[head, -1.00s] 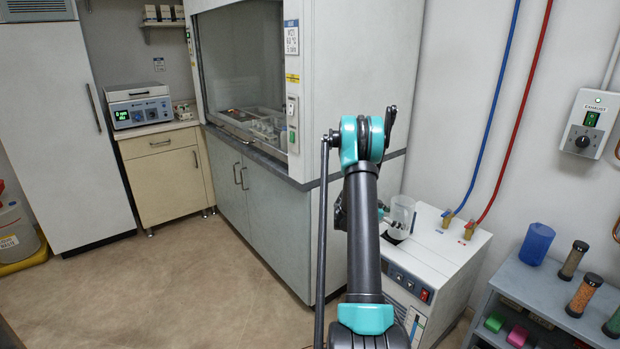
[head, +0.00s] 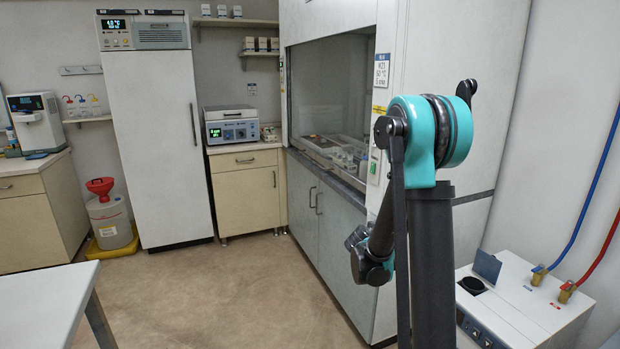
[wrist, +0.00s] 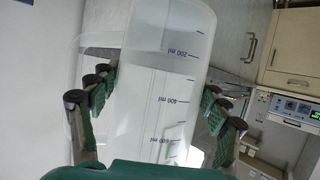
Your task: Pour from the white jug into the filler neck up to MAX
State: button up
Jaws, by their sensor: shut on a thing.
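The jug (wrist: 165,75) fills the middle of the wrist view. It is whitish and see-through, with blue marks for 200, 400 and 600 ml. My gripper (wrist: 158,112) is shut on it, its green pads on both sides. The wrist view is upside down against the room, so the jug stands roughly upright. I cannot tell how much liquid it holds. In the head view the jug is hidden or out of sight. The filler neck (head: 472,286) is a dark round opening on the white chiller (head: 540,305), its flap (head: 487,266) raised. No MAX mark shows.
The fume hood (head: 345,215) stands left of the chiller. Blue and red hoses (head: 600,165) rise behind the chiller. A white table (head: 45,300) stands at the front left, and a container with a red funnel (head: 100,187) at the back left. The floor between is clear.

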jog(key=s+a+r+n+y, duration=0.1)
jog(key=a+n+y, duration=0.1)
jog(key=a, duration=0.3)
jog(key=shift+s+a+r+t, duration=0.3)
jog(key=shift+s+r+t, duration=0.1)
dwell(0.6)
